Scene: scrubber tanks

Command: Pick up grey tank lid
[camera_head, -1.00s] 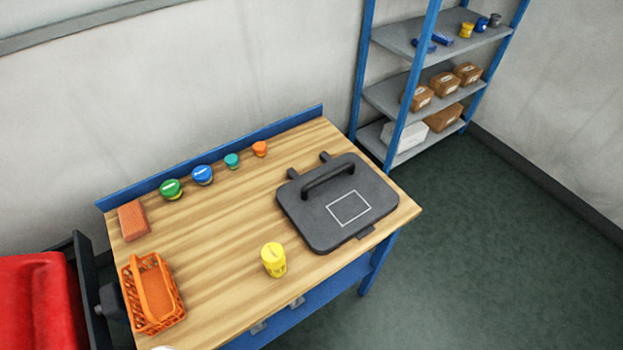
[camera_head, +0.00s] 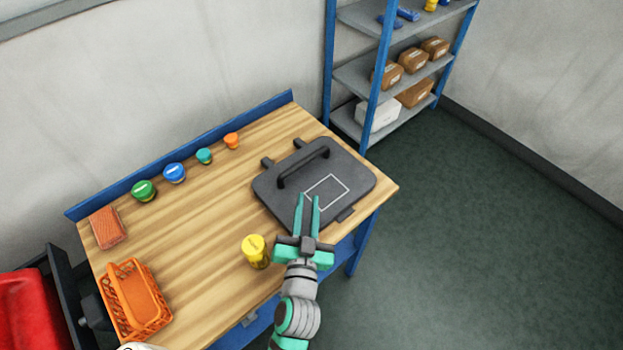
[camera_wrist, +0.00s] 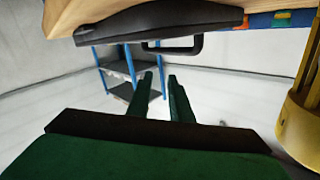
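The grey tank lid (camera_head: 345,198) lies flat on the right part of the wooden workbench. Its raised handle (camera_head: 303,163) is near the lid's back edge. My gripper (camera_head: 307,198) is in front of the lid in the head view, its two teal fingers open and apart with nothing between them. The fingertips overlap the lid's front edge in the picture. In the wrist view the lid (camera_wrist: 160,19) appears at the top, with its handle (camera_wrist: 175,48) beyond the open fingers (camera_wrist: 162,82). The fingers do not touch the handle.
A yellow container (camera_head: 255,252) stands just left of my gripper. An orange basket (camera_head: 135,300), a sponge (camera_head: 108,228) and several small coloured jars (camera_head: 174,173) stand to the left on the workbench (camera_head: 205,235). A blue shelf (camera_head: 385,75) is behind.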

